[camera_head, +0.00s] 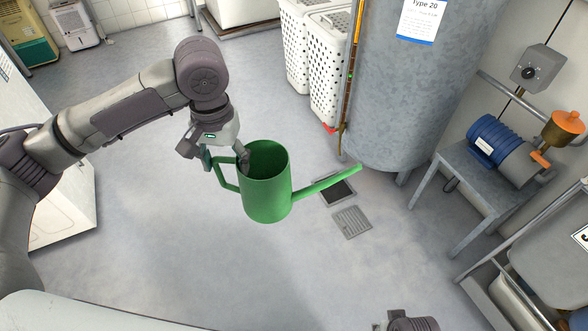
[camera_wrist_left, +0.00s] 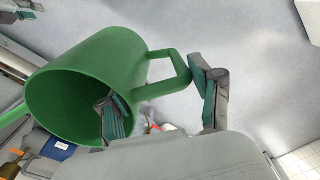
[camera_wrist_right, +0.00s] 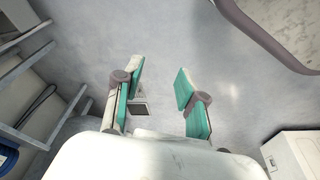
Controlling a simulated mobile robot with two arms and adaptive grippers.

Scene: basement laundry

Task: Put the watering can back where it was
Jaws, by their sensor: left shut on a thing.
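The green watering can (camera_head: 266,190) hangs in the air over the floor in the head view, its opening up and its long spout pointing right. My left gripper (camera_head: 226,160) is shut on it at the handle side. In the left wrist view, the can (camera_wrist_left: 95,70) shows its wide mouth; one finger of the left gripper (camera_wrist_left: 156,95) reaches inside the mouth and the other is outside by the handle. My right gripper (camera_wrist_right: 158,85) is open and empty above bare floor in the right wrist view. Only a part of the right arm shows at the head view's bottom edge.
A grey tank (camera_head: 405,100) stands on legs at the back. White perforated baskets (camera_head: 328,75) are left of it. A blue motor (camera_head: 497,140) sits on a grey stand (camera_head: 470,195) at right. A floor grate (camera_head: 352,222) lies near the spout. The floor in the middle is clear.

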